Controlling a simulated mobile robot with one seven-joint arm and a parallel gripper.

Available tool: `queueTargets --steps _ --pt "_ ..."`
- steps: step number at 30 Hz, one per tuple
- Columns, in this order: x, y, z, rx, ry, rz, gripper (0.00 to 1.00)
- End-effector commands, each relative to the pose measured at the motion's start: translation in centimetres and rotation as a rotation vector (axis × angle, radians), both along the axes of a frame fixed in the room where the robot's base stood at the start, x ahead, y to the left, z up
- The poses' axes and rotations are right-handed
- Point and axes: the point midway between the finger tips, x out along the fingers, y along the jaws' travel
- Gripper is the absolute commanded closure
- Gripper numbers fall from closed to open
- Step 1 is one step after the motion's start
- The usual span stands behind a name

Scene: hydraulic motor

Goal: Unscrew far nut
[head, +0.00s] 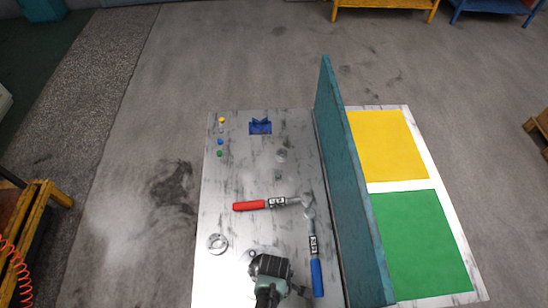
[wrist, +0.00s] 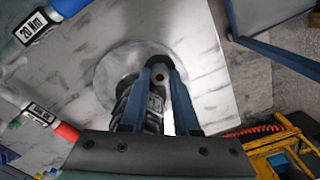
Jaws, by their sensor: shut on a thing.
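My gripper (wrist: 160,68) has its two blue fingers closed in on a small round grey part (wrist: 160,75) between the tips. I cannot tell for certain whether this part is the far nut. A ridged metal body with a label (wrist: 152,104) shows between and beside the fingers, over a round grey disc (wrist: 112,72). In the head view my dark and teal wrist covers the work spot at the front of the table, so the fingertips and the held part are hidden there.
On the marbled table (head: 230,180) lie a red-handled wrench (head: 262,204) and a blue-handled wrench (head: 315,262). A metal ring (head: 217,243) lies at left, a blue V-block (head: 260,127) at the back. A tall teal wall (head: 345,180) bounds the right side, before yellow (head: 385,145) and green (head: 425,245) areas.

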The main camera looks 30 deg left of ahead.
Motion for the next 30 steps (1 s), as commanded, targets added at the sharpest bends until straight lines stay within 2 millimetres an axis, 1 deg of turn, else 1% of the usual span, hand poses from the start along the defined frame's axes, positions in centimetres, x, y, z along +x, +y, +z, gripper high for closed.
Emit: queueTargets --steps 2,3,4,14,17,20,30 --pt "-0.10 -0.02 -0.06 0.000 0.002 -0.001 1.00" --pt "-0.10 -0.02 -0.06 0.000 0.002 -0.002 0.63" --pt "-0.10 -0.02 -0.06 0.000 0.002 -0.002 0.58" --pt "0.05 0.01 0.08 0.000 0.000 -0.004 0.57" --pt "0.06 0.02 0.04 0.000 0.000 -0.033 0.57" --pt "0.06 0.03 0.04 0.000 0.000 -0.135 0.57" --pt "0.05 0.04 0.03 0.000 0.000 -0.587 0.57"
